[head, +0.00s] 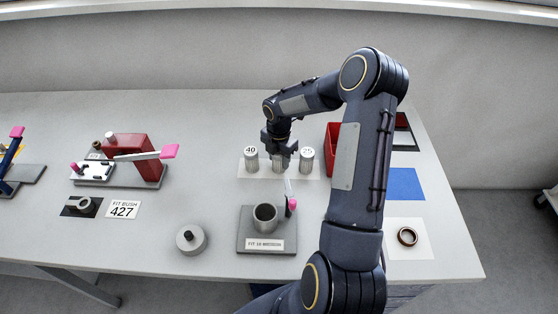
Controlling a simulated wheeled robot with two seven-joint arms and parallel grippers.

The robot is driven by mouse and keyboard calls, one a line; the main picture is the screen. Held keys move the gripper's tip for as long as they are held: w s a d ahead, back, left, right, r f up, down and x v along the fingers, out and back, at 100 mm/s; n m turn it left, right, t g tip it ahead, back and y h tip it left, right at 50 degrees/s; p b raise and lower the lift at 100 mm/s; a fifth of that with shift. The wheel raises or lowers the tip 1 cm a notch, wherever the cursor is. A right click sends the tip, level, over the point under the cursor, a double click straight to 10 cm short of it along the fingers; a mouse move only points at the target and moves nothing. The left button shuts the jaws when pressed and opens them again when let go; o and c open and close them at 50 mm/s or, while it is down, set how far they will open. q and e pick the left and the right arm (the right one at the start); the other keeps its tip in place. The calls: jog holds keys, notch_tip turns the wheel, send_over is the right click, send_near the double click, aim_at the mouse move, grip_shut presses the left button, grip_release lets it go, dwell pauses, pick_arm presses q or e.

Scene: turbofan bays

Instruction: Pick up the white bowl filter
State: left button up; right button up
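Filter cylinders stand in a row on a pale mat (247,173) near the middle of the table. The left one (251,161), pale grey-white, is marked 40; the right one (306,162) is marked 25. A middle cylinder (280,164) stands between them, its top hidden by my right gripper (281,152). That gripper points down at the top of the middle cylinder. Its fingertips are too small and dark to show whether they grip. An open grey bowl (265,217) sits on a grey plate (267,246) labelled FIT 10 MICRON. My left gripper is not in view.
A grey round cap (191,240) lies left of the plate. A pink-tipped lever (291,203) rises beside the bowl. A red bin (332,148) stands right of the filters, partly behind my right arm. A red fixture (138,158) is at left. The back left table is clear.

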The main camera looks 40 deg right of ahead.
jog(key=c, duration=0.6)
jog(key=shift+r+p, duration=0.3)
jog(key=shift+r, duration=0.1)
notch_tip(320, 180, up, 3)
jog(key=shift+f+p, duration=0.1)
jog(key=shift+p, duration=0.85)
notch_tip(320, 180, up, 6)
jog(key=shift+r, duration=0.25)
